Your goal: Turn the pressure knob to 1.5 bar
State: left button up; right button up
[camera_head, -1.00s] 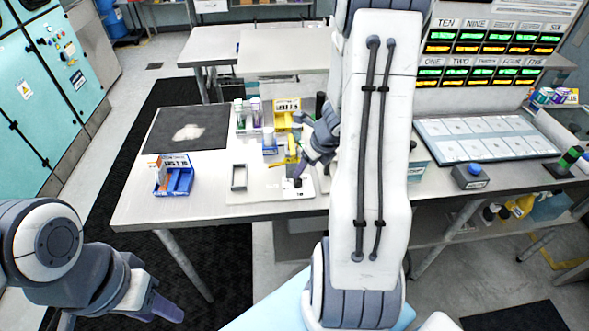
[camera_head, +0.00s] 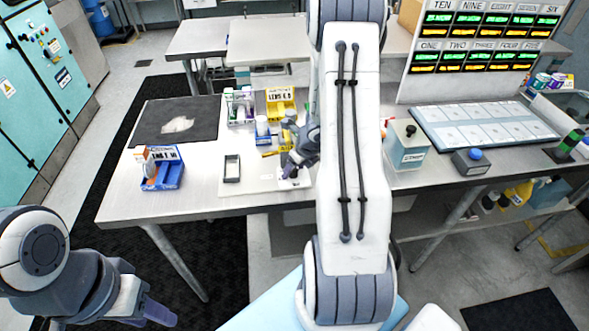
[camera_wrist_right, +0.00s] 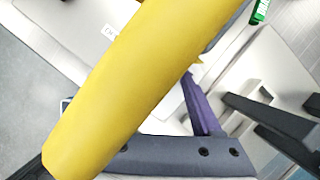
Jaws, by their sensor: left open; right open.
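My right gripper (camera_head: 291,168) is open over a small white plate (camera_head: 295,183) on the table, beside the yellow stand parts. A small dark spot shows on the plate below the fingertips; I cannot tell whether it is the pressure knob, and no 1.5 bar mark is readable. In the right wrist view a large yellow cylinder (camera_wrist_right: 130,85) fills the middle and hides much of the scene. A purple finger (camera_wrist_right: 201,108) of my right gripper shows behind it. My left gripper (camera_head: 158,312) is open and empty at the lower left, away from the table.
A blue labelled bin (camera_head: 163,175) stands at the table's left. A yellow bin (camera_head: 281,103) and bottles stand behind the gripper. A dark frame (camera_head: 232,168) lies left of the plate. A grey-green box (camera_head: 407,147) and a blue-button box (camera_head: 474,160) stand right of my arm.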

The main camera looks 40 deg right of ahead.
grip_shut()
jog(key=shift+r+n+p, duration=0.15)
jog(key=shift+n+p, duration=0.15)
jog(key=shift+p, duration=0.1)
jog(key=shift+n+y, duration=0.3)
jog(key=shift+n, duration=0.1)
grip_release()
